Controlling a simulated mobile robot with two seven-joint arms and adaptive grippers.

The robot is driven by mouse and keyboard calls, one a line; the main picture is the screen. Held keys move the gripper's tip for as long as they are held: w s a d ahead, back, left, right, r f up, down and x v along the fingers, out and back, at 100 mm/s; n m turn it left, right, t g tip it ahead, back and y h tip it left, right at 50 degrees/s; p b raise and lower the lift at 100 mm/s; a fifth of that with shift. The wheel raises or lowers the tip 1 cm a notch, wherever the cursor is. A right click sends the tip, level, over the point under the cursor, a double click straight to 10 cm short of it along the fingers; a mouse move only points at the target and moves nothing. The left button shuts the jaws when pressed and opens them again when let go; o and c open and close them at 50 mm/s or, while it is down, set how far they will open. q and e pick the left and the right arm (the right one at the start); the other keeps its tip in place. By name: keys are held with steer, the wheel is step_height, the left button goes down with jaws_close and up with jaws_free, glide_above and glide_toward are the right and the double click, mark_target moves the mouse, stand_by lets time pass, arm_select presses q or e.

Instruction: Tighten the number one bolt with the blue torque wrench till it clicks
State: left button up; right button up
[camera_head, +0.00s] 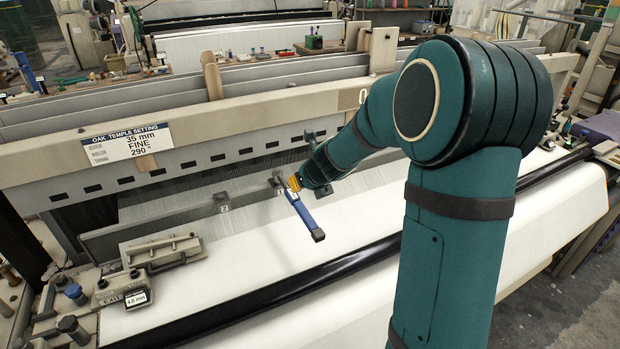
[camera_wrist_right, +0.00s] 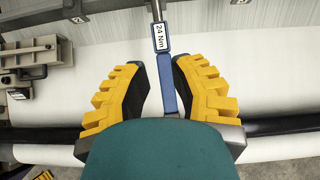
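The blue torque wrench (camera_head: 304,214) is at the middle of the head view. Its head end is by the bracket of the number one bolt (camera_head: 277,183), and its blue handle slants down to the right over the white cloth. The bolt itself is too small and covered to make out. My right gripper (camera_head: 294,183) is at the wrench's upper part. In the right wrist view, the wrench handle (camera_wrist_right: 168,88), labelled 24 Nm, lies between the yellow fingers of my right gripper (camera_wrist_right: 163,68). The fingers stand apart, with a gap showing beside the handle. My left gripper is not in view.
A bracket marked 2 (camera_head: 222,203) sits left on the same rail. The loom's top beam (camera_head: 240,113) runs above the work area. A black roller (camera_head: 290,290) crosses in front. Metal fittings with knobs (camera_head: 125,290) stand at the left. The white cloth is clear.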

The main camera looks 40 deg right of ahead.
steer(key=shift+v, duration=1.95)
